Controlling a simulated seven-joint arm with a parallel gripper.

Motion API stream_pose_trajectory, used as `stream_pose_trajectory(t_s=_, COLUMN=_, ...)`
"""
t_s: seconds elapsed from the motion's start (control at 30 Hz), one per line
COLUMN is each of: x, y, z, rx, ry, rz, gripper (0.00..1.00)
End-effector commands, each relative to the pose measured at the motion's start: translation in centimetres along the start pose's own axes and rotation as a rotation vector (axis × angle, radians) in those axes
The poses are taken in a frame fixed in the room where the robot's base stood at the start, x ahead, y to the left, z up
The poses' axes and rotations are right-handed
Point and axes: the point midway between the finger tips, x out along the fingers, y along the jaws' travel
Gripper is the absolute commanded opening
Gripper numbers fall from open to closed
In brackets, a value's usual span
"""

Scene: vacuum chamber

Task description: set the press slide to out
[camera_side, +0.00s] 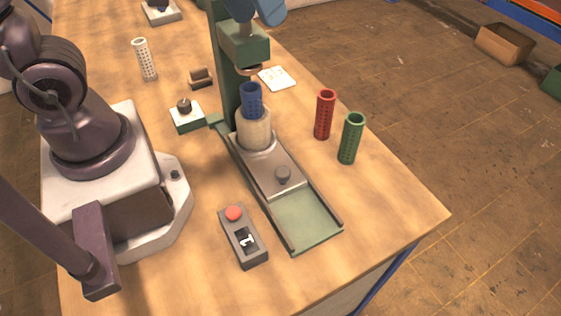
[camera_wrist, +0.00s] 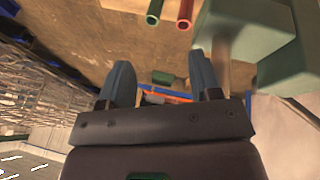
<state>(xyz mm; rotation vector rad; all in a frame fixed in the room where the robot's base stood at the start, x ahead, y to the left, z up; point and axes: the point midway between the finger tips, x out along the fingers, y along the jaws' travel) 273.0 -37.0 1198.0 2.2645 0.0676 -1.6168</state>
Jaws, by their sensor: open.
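The press (camera_side: 226,50) is a green column with a head and ram over a track. The slide sits at the inner end of the track, and the track's front part (camera_side: 303,220) is bare green. A cream cup (camera_side: 254,132) stands on the slide under the ram, with a blue perforated tube (camera_side: 251,100) upright in it. My gripper (camera_wrist: 160,62) is open and empty in the wrist view, apart from the slide. The slide is not recognisable there.
Red (camera_side: 325,114) and green (camera_side: 350,138) tubes stand right of the press. A white tube (camera_side: 145,59) stands at the back left. The table's front right corner is clear.

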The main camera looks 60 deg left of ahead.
Motion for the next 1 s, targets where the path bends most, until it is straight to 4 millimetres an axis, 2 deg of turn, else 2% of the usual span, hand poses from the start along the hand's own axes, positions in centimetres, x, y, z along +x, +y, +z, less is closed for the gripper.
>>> stream_pose_trajectory(t_s=0.03, x=1.8, y=0.7, z=-0.8, rx=-0.066, ry=-0.042, rz=0.013, gripper=0.58)
stream_pose_trajectory(t_s=0.2, x=7.7, y=2.8, z=-2.9, rx=-0.308, ry=-0.142, rz=0.047, gripper=0.58)
stream_pose_trajectory(t_s=0.33, x=13.2, y=3.8, z=-3.7, rx=-0.513, ry=-0.22, rz=0.046, gripper=0.58)
stream_pose_trajectory(t_s=0.43, x=17.2, y=3.5, z=-2.6, rx=-0.615, ry=-0.306, rz=-0.001, gripper=0.58)
stream_pose_trajectory(t_s=0.5, x=19.1, y=2.4, z=-0.5, rx=-0.62, ry=-0.396, rz=-0.07, gripper=0.58)
stream_pose_trajectory(t_s=0.6, x=20.4, y=0.8, z=2.3, rx=-0.588, ry=-0.511, rz=-0.161, gripper=0.58)
stream_pose_trajectory(t_s=0.7, x=20.8, y=-0.3, z=4.0, rx=-0.563, ry=-0.579, rz=-0.216, gripper=0.58)
stream_pose_trajectory(t_s=0.87, x=21.8, y=-0.8, z=5.2, rx=-0.55, ry=-0.606, rz=-0.237, gripper=0.58)
stream_pose_trajectory(t_s=1.0, x=23.5, y=-0.9, z=6.6, rx=-0.55, ry=-0.607, rz=-0.237, gripper=0.58)
